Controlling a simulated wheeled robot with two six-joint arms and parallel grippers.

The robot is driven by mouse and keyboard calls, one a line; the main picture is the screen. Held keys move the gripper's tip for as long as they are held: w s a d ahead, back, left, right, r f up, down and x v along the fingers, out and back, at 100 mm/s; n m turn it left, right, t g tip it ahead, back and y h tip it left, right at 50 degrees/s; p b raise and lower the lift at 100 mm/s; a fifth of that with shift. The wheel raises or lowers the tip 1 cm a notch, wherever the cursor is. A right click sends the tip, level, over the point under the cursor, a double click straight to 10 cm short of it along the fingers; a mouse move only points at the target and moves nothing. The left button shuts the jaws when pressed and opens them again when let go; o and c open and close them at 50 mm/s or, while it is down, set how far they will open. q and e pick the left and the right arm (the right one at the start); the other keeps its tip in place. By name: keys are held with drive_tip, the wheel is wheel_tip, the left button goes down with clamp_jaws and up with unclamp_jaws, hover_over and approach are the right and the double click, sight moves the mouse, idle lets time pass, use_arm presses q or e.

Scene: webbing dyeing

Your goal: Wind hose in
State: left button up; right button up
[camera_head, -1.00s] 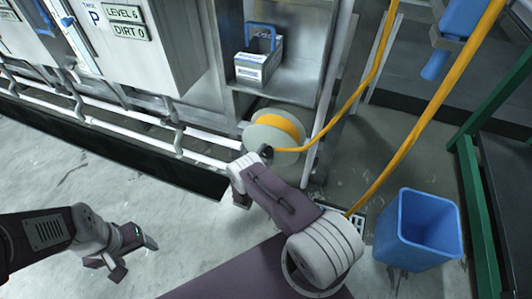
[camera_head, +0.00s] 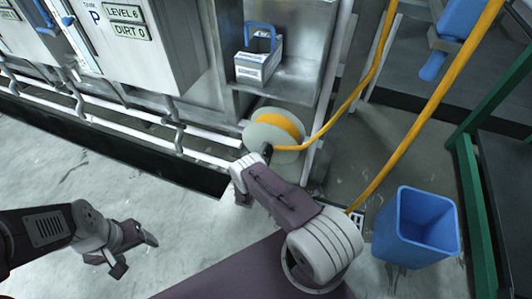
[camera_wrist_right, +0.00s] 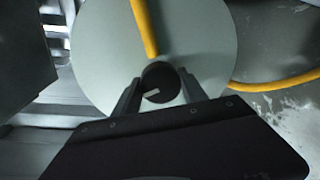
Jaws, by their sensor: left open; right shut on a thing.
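The hose reel (camera_head: 289,134) is a pale disc-sided drum with yellow hose wound on it, low beside the steel cabinet. The yellow hose (camera_head: 352,100) runs from the reel up to the right. In the right wrist view the reel's pale face (camera_wrist_right: 205,40) fills the middle, with a dark round knob (camera_wrist_right: 160,82) in front of it. My right gripper (camera_wrist_right: 158,95) is shut on this knob, one finger on each side. In the head view my right gripper (camera_head: 266,152) is at the reel's front, mostly hidden by its arm. My left gripper (camera_head: 135,256) is open and empty above the floor.
A blue bin (camera_head: 415,228) stands on the floor at the right. A second stretch of yellow hose (camera_head: 425,125) passes left of it. White pipes (camera_head: 110,129) run along the cabinet's base. A box (camera_head: 258,65) sits on the shelf above the reel. Floor at the left is clear.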

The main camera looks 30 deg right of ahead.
drive_tip(key=o, duration=1.3)
drive_tip(key=shift+s+d+f, duration=0.1)
drive_tip(key=shift+s+f, duration=0.1)
drive_tip(key=shift+c, duration=0.2)
drive_tip(key=shift+o, duration=0.3)
drive_tip(key=shift+r, duration=0.15)
drive_tip(key=f+p+v, duration=0.1)
drive_tip(key=p+v, duration=0.2)
drive_tip(key=v, duration=0.6)
drive_tip(key=shift+r+p, duration=0.3)
drive_tip(key=shift+r, duration=0.05)
